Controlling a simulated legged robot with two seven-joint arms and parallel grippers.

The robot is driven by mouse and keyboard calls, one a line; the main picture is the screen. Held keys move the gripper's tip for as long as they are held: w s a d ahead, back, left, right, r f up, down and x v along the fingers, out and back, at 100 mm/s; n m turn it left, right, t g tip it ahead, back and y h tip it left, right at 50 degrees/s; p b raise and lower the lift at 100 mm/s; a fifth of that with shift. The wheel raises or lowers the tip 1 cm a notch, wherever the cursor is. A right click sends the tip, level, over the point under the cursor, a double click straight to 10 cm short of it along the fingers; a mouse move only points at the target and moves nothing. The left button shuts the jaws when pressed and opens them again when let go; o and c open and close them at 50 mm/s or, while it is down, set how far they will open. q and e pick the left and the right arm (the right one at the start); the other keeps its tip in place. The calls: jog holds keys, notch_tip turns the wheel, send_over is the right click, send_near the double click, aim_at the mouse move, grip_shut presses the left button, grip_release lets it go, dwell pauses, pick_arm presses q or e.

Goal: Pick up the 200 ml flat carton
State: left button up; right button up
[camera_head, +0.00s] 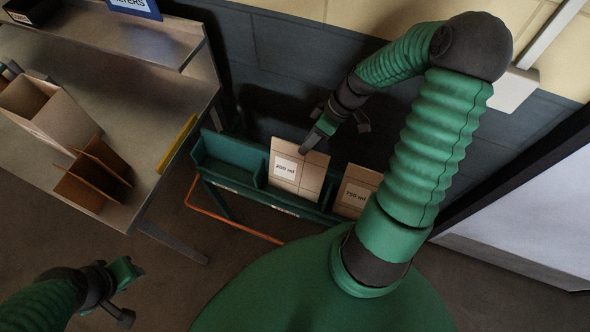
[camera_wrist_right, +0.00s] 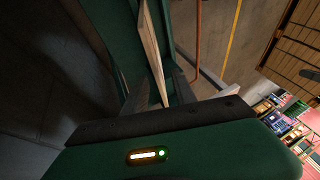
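The 200 ml flat carton (camera_head: 285,186) is a thin tan blank with a white label, standing tilted in a bin of the green rack. My right gripper (camera_head: 309,144) is at its top edge in the head view. In the right wrist view a pale carton edge (camera_wrist_right: 154,50) runs between the two fingers of the right gripper (camera_wrist_right: 158,97). The fingers stand apart, with gaps visible beside the carton. My left gripper (camera_head: 136,273) is at the lower left, far from the rack; its fingers are too small to read.
The green rack (camera_head: 225,148) has an empty-looking bin at left and a 750 ml carton (camera_head: 356,192) at right. A metal table (camera_head: 150,100) at left holds an open box (camera_head: 50,115) and a brown divider (camera_head: 95,178). A wall stands close behind the rack.

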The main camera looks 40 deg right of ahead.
aim_at(298, 157)
jog(key=shift+w+a+f, duration=0.3)
jog(key=shift+a+f, duration=0.45)
jog(key=shift+f, duration=0.1)
jog(key=x, duration=0.2)
jog(key=d+x, duration=0.1)
jog(key=x, duration=0.1)
jog(key=shift+w+a+f+p, duration=0.15)
jog(key=shift+f+p, duration=0.2)
jog(key=shift+f, duration=0.3)
jog(key=shift+a, duration=0.2)
jog(key=shift+d+f, duration=0.15)
jog(key=shift+d, duration=0.1)
jog(key=shift+c, duration=0.2)
jog(key=shift+a, duration=0.15)
grip_shut()
